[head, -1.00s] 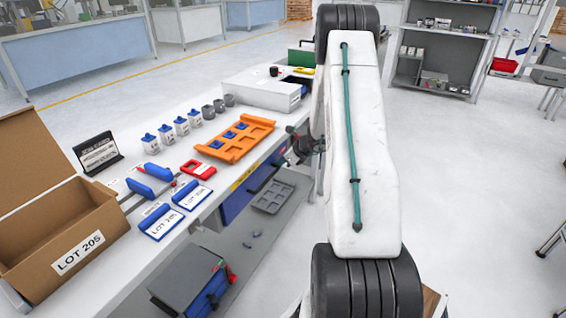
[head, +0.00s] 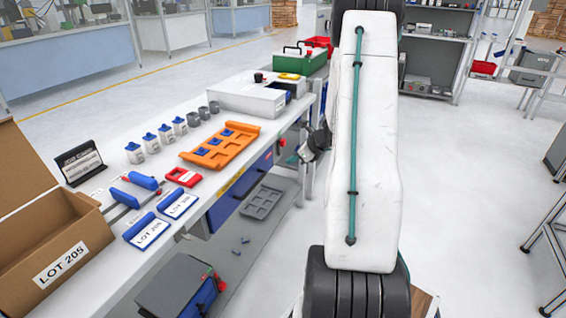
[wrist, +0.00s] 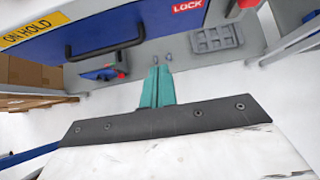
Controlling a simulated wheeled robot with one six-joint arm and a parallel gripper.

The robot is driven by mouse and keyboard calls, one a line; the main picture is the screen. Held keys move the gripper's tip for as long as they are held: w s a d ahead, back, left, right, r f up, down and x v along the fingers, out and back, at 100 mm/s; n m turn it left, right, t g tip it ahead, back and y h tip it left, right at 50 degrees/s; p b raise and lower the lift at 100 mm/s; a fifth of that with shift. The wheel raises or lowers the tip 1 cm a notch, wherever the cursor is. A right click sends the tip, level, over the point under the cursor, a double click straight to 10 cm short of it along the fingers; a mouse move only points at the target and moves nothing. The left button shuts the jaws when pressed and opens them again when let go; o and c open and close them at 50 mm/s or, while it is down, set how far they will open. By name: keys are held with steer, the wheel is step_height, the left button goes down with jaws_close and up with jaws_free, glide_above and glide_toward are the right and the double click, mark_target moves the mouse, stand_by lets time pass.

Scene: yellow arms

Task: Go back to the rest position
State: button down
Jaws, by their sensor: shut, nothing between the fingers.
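My gripper (wrist: 157,88) shows in the wrist view as two teal fingers pressed together, with nothing between them. It points down past the front of the bench, over the lower grey shelf area, and touches nothing that I can see. In the head view, my white arm link with its teal line stands upright right of the bench. Dark wrist parts show at its left, beside the bench edge, and the fingers are hidden there.
A blue drawer (wrist: 100,30) with handle is close to my wrist. A grey moulded tray (wrist: 216,40) lies below.

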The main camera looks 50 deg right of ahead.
steer(key=shift+s+r, duration=0.15)
steer(key=shift+s, duration=0.05)
